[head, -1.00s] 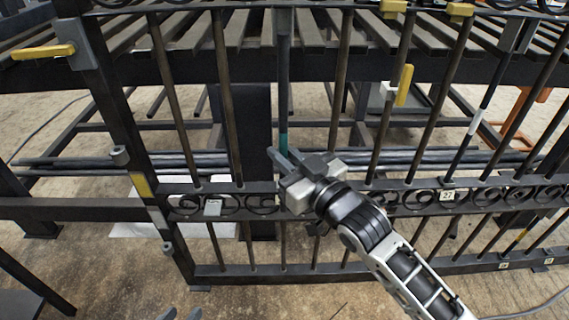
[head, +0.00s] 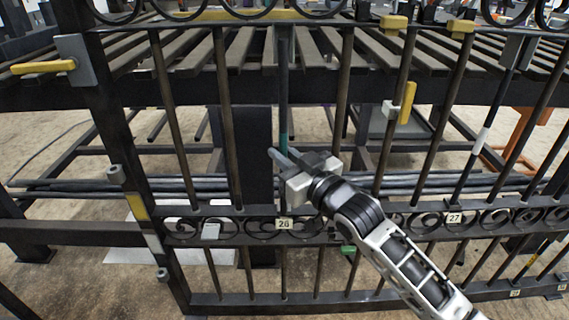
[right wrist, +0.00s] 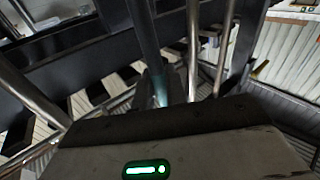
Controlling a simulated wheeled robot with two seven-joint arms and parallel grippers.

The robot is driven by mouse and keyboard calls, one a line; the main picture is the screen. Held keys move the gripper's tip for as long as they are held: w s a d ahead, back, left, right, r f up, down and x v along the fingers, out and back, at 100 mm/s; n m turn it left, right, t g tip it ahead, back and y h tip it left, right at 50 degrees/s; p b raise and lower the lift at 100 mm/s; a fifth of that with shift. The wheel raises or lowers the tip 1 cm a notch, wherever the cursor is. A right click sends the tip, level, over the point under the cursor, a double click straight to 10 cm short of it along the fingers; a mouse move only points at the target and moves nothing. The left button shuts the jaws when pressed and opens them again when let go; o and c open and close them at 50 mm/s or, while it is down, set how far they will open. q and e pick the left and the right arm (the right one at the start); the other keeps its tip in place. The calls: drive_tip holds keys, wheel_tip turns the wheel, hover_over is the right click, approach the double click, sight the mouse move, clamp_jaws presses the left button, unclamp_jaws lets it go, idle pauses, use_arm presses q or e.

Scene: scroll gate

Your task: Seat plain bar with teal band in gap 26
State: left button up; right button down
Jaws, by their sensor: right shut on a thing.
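The plain bar with the teal band (head: 284,88) stands about upright in the gate, in line above the white tag 26 (head: 284,224) on the scroll rail. Its teal band is low on the bar, just above my right gripper (head: 277,156). The right gripper is shut on the bar, above the scroll rail. The bar also shows in the right wrist view (right wrist: 144,35), rising from behind the gripper body with teal low on it. The bar's lower end is hidden or too unclear to tell whether it touches the rail. My left gripper is out of view.
Fixed dark bars (head: 226,120) (head: 342,95) stand on both sides. Tag 27 (head: 454,218) is further right. Yellow handles sit on the left post (head: 43,67) and a right bar (head: 408,103). A slatted rack (head: 130,92) stands behind the gate.

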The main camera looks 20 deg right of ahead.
drive_tip(key=shift+w+d+r, duration=0.1)
drive_tip(key=shift+w+d, duration=0.15)
drive_tip(key=shift+w, duration=0.6)
drive_tip(key=shift+w+d, duration=0.25)
drive_tip(key=shift+w, duration=0.6)
drive_tip(key=shift+s+p, duration=0.15)
drive_tip(key=shift+p, duration=0.15)
drive_tip(key=shift+f+b, duration=0.6)
drive_tip(key=shift+f, duration=0.55)
idle(0.6)
drive_tip(key=shift+w+d+f+p, duration=0.1)
drive_tip(key=shift+w+d+p, duration=0.05)
drive_tip(key=shift+w+p, duration=0.3)
drive_tip(key=shift+f, duration=0.1)
idle(0.5)
drive_tip(key=shift+w+d+g+p, duration=0.2)
drive_tip(key=shift+w+g+p, duration=0.1)
drive_tip(key=shift+w+p, duration=0.25)
drive_tip(key=shift+s, duration=0.1)
idle(0.3)
